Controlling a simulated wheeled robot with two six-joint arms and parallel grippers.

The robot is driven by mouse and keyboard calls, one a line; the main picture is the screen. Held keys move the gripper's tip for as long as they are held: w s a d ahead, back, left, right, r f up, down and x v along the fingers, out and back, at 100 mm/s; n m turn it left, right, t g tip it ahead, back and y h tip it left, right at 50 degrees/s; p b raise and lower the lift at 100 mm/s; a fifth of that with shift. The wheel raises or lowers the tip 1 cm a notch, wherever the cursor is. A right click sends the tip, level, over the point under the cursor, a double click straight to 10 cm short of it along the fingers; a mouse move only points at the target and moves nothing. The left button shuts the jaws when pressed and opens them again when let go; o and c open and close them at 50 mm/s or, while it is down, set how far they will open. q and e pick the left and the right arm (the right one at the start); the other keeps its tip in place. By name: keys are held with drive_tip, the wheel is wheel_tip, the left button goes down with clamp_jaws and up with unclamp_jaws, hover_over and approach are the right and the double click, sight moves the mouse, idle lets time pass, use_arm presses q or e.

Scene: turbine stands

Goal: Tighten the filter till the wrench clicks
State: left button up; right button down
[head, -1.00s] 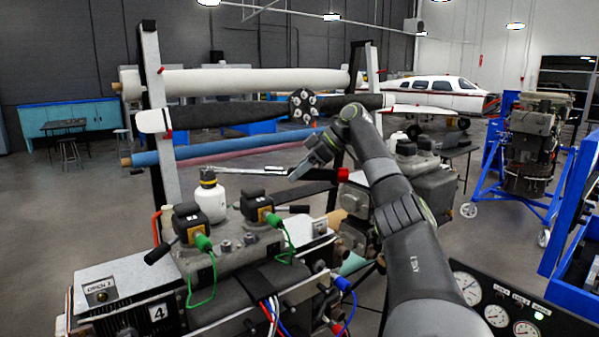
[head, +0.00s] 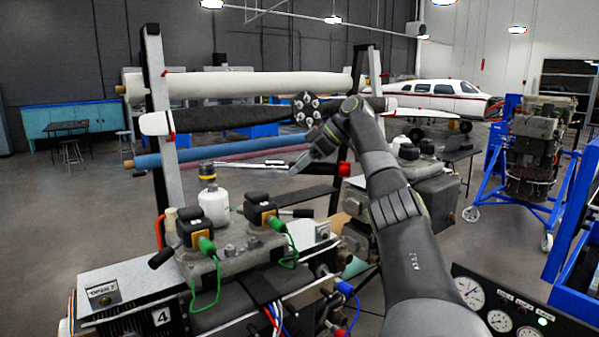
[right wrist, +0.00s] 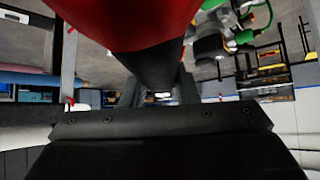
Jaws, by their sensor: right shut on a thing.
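The filter (head: 214,205) is a white canister with a black and yellow top, standing upright on the grey engine block at left of centre in the head view. The wrench (head: 250,164) has a silver shaft that lies roughly level, its left end at the filter's top; I cannot tell how it is seated there. My right gripper (head: 303,162) is shut on the wrench's handle side, to the right of the filter, and hides part of it. In the right wrist view the red and black wrench handle (right wrist: 135,25) fills the top, close up. My left gripper is not in view.
Green-plugged black connectors (head: 200,233) stand on the block just in front of the filter. A rack (head: 160,110) with a propeller (head: 225,118) and rolls is behind. A gauge panel (head: 500,315) is at lower right, a blue engine stand (head: 500,170) at far right.

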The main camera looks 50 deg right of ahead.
drive_tip(key=shift+d+r, duration=0.2)
drive_tip(key=shift+r, duration=0.4)
drive_tip(key=shift+d+r, duration=0.15)
drive_tip(key=shift+r, duration=0.4)
drive_tip(key=shift+a+r, duration=0.2)
drive_tip(key=shift+r, duration=0.25)
drive_tip(key=shift+d+f, duration=0.1)
drive_tip(key=shift+d, duration=0.1)
